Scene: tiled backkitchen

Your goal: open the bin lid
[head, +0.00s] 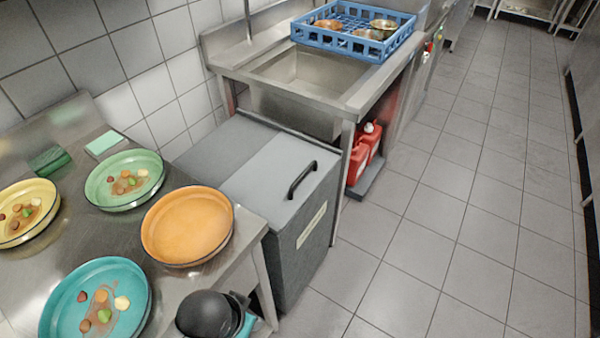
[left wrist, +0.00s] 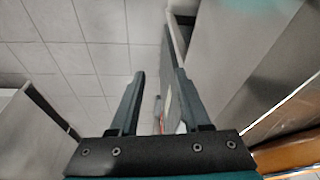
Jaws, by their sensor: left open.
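The bin (head: 310,235) is a dark grey box between the plate table and the sink. Its flat grey lid (head: 265,172) lies shut, with a black bar handle (head: 301,180) near its right edge. A pale label is on the bin's front. A dark rounded part of my arm shows at the bottom of the head view, beside the table and in front of the bin; its fingers cannot be made out there. In the left wrist view my left gripper (left wrist: 160,76) is open, with nothing held between its fingers. A dark upright panel shows behind the right finger. My right gripper is not seen.
The steel table (head: 75,235) holds several coloured plates, including an empty orange one (head: 187,226) close to the bin. Behind the bin are the sink (head: 305,75), a blue rack (head: 350,30) and red canisters (head: 360,158). The tiled floor (head: 440,230) to the right is clear.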

